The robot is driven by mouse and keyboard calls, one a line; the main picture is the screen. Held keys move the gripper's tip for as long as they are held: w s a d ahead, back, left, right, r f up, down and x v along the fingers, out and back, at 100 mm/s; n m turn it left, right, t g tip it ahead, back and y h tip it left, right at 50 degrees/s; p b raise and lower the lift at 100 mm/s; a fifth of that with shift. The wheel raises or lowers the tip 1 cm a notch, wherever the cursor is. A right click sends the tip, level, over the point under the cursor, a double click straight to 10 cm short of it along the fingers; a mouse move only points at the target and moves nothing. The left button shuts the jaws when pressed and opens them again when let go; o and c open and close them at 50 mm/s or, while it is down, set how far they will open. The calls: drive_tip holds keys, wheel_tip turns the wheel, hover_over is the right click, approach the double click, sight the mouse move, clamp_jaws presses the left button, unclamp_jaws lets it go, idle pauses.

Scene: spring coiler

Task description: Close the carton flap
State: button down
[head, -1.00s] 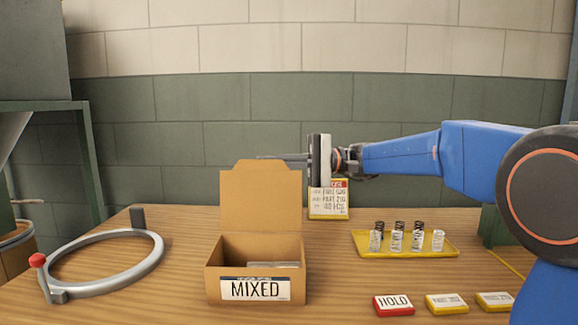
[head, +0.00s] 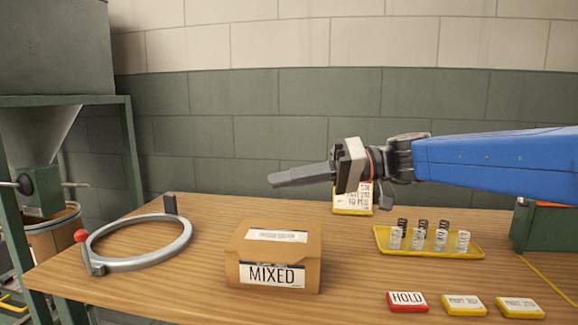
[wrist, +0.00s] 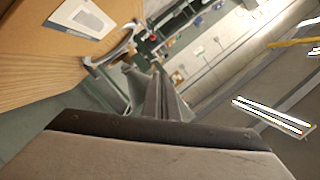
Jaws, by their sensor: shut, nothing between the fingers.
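The carton (head: 273,257) stands on the wooden table in the head view, with a MIXED label on its front. Its flap (head: 276,237) lies down over the top, and a label shows on it. My gripper (head: 270,181) is shut and empty, above and behind the carton, pointing left. It does not touch the flap. In the wrist view my gripper's fingers (wrist: 160,97) are together. The carton's labelled top (wrist: 84,17) shows at the upper left of that view.
A grey ring with a red knob (head: 140,243) lies left of the carton. A yellow tray (head: 430,252) with several springs stands to the right. HOLD (head: 407,300) and two yellow blocks (head: 464,305) (head: 520,307) sit at the front right. A sign (head: 352,205) stands behind.

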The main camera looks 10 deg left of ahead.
sight(281, 261)
drive_tip(key=s+f+n, duration=0.2)
drive_tip(key=f, duration=0.1)
drive_tip(key=s+f+n+t, duration=0.1)
drive_tip(key=s+f+n, duration=0.1)
drive_tip(key=f, duration=0.1)
drive_tip(key=s+f+n+t, duration=0.1)
drive_tip(key=s+f+n, duration=0.1)
drive_tip(key=f, duration=0.1)
drive_tip(key=shift+s+h, duration=0.25)
drive_tip(key=shift+h, duration=0.05)
drive_tip(key=shift+s+f+n, duration=0.15)
drive_tip(key=shift+f+n, duration=0.15)
drive_tip(key=shift+f, duration=0.05)
drive_tip(key=shift+s+f, duration=0.15)
drive_tip(key=shift+f, duration=0.8)
drive_tip(key=shift+f, duration=0.1)
